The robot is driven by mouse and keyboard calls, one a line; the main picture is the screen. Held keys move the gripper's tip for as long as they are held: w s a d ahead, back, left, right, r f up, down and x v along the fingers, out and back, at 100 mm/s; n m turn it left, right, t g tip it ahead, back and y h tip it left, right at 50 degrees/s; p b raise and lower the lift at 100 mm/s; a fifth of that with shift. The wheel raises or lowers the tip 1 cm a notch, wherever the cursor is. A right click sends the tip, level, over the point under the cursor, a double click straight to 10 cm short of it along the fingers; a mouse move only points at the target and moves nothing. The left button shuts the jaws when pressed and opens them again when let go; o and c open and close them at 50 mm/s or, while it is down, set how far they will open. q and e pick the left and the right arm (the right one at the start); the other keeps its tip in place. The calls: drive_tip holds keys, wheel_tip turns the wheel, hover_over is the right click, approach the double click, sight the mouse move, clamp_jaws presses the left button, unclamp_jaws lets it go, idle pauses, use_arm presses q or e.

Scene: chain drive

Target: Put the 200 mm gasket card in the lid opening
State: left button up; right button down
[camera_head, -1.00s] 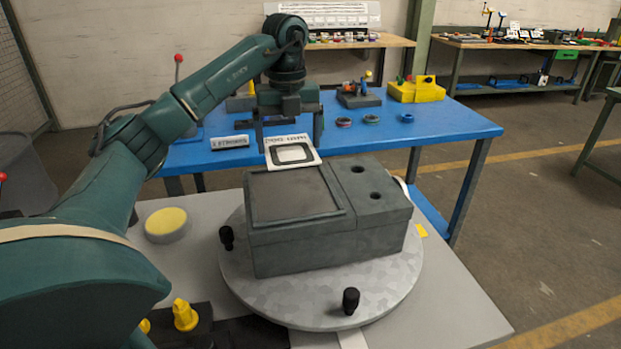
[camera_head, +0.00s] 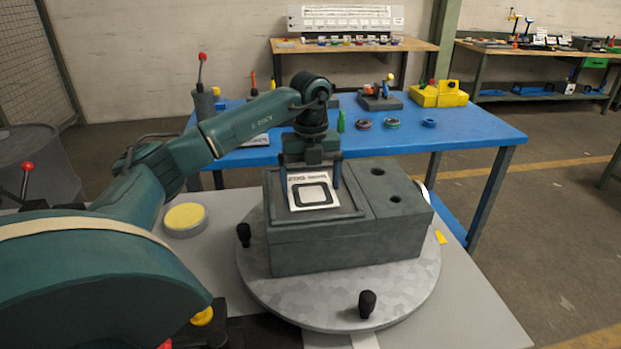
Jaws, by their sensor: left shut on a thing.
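The gasket card (camera_head: 297,194) is white with a dark rounded square outline and print along its far edge. My left gripper (camera_head: 313,178) is shut on the card's far part, a finger at each side. The card is over the recessed lid opening (camera_head: 345,208) of the grey housing (camera_head: 330,241). I cannot tell whether the card touches the floor of the opening or hangs just above it. My right gripper is not in view.
The housing stands on a round metal turntable (camera_head: 400,302) with black knobs (camera_head: 367,303). A yellow-topped round pad (camera_head: 185,217) lies to the left. Behind is a blue table (camera_head: 470,125) with yellow blocks (camera_head: 438,95), rings and small tools.

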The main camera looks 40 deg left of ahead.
use_arm(q)
drive_tip(key=shift+f, duration=0.1)
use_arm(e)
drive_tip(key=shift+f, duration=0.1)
use_arm(q)
drive_tip(key=o, duration=0.7)
wheel_tip(320, 180, up, 7)
drive_tip(key=shift+r, duration=0.1)
wheel_tip(320, 180, up, 4)
drive_tip(key=p, duration=0.1)
hover_over(311, 189)
drive_tip(key=shift+s+r, duration=0.1)
drive_tip(key=shift+r, duration=0.4)
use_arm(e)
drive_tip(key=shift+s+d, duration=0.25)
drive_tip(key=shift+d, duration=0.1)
